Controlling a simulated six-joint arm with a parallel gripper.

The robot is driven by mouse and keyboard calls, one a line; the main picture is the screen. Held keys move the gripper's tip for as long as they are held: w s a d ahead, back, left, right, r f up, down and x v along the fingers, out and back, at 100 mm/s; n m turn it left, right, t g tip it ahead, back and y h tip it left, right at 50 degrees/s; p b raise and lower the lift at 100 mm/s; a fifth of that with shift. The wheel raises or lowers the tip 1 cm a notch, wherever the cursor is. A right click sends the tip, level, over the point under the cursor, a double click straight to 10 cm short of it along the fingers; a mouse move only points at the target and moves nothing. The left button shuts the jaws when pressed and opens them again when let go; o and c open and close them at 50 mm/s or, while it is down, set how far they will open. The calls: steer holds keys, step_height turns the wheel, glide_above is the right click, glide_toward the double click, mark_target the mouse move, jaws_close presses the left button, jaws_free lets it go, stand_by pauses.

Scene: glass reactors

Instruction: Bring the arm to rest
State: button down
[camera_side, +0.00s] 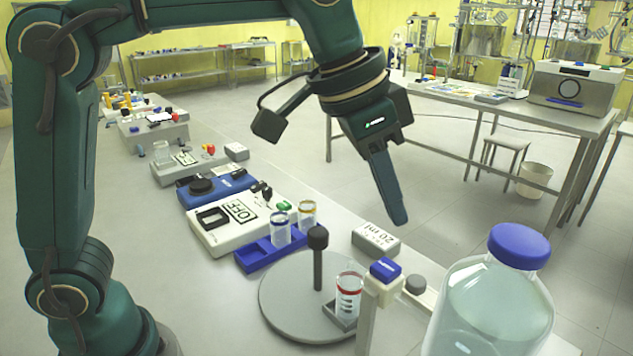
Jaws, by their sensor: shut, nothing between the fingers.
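My arm is green and arches in from the left side of the camera view. My gripper (398,217) hangs pointing down and slightly right, above the right edge of the bench. Its fingers are shut together with nothing between them. The fingertips are in the air, close in the picture to a small white box marked "20 ml" (376,239); I cannot tell the exact gap.
A round grey plate (285,305) with a post and a red-marked vial (348,295) stands below. A blue rack (262,254) holds vials beside a white device marked "OFF" (235,225). A blue-capped bottle (490,305) stands front right. The air above the bench's middle is free.

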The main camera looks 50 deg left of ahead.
stand_by(0.3)
steer(key=s+a+r+n+t, duration=0.2)
steer(key=s+a+n, duration=0.1)
steer(key=s+a, duration=0.4)
steer(key=s+a+f+n+y, duration=0.2)
steer(key=s+a+f+n, duration=0.1)
steer(key=s+a+f, duration=0.2)
step_height(320, 180, down, 4)
steer(key=shift+s+a+f, duration=0.15)
steer(key=shift+s+f, duration=0.05)
steer(key=shift+s, duration=0.95)
